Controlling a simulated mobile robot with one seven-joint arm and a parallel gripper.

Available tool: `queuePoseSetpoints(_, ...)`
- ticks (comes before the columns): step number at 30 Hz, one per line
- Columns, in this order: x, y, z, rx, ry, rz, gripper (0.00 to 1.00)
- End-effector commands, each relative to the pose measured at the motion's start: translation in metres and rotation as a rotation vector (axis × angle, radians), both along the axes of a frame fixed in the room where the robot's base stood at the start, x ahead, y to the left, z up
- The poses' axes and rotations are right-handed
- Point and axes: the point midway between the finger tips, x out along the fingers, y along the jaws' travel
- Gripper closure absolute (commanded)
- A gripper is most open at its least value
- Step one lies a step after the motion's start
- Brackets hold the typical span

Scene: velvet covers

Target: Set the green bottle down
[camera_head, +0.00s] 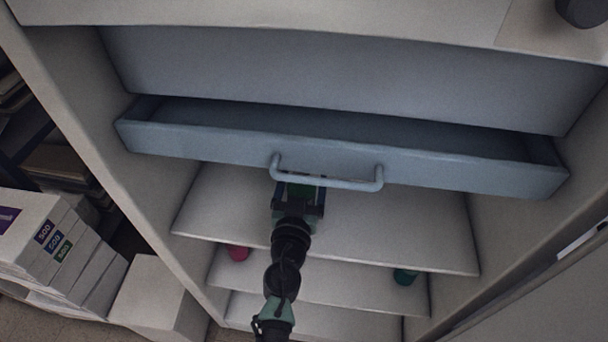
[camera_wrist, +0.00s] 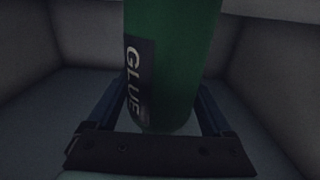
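The green bottle (camera_wrist: 172,65) fills the middle of the wrist view, with a dark label reading GLUE on its side. My gripper (camera_wrist: 163,95) has one finger on each side of the bottle and appears shut on it. In the head view my gripper (camera_head: 298,197) is just below the drawer handle, in front of the upper shelf. A bit of green shows between its fingers there, and the handle partly covers it. Whether the bottle touches a surface cannot be told.
A blue-grey drawer (camera_head: 200,143) stands pulled out above my gripper, with its handle (camera_head: 330,181) close by. Below is a white shelf (camera_head: 410,225), largely bare. White boxes (camera_head: 60,245) stand at left.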

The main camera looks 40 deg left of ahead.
Motion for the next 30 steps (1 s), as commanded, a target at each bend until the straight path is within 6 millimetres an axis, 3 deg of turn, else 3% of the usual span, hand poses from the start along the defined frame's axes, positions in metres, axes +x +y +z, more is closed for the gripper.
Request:
queuePoseSetpoints(2, 0.0, 0.0, 0.0, 0.0, 0.0, 0.0, 0.0)
queuePoseSetpoints(13, -0.002, -0.001, 0.005, 0.0, 0.001, 0.0, 0.0)
queuePoseSetpoints(30, -0.09, -0.044, 0.002, 0.0, 0.001, -0.001, 0.0)
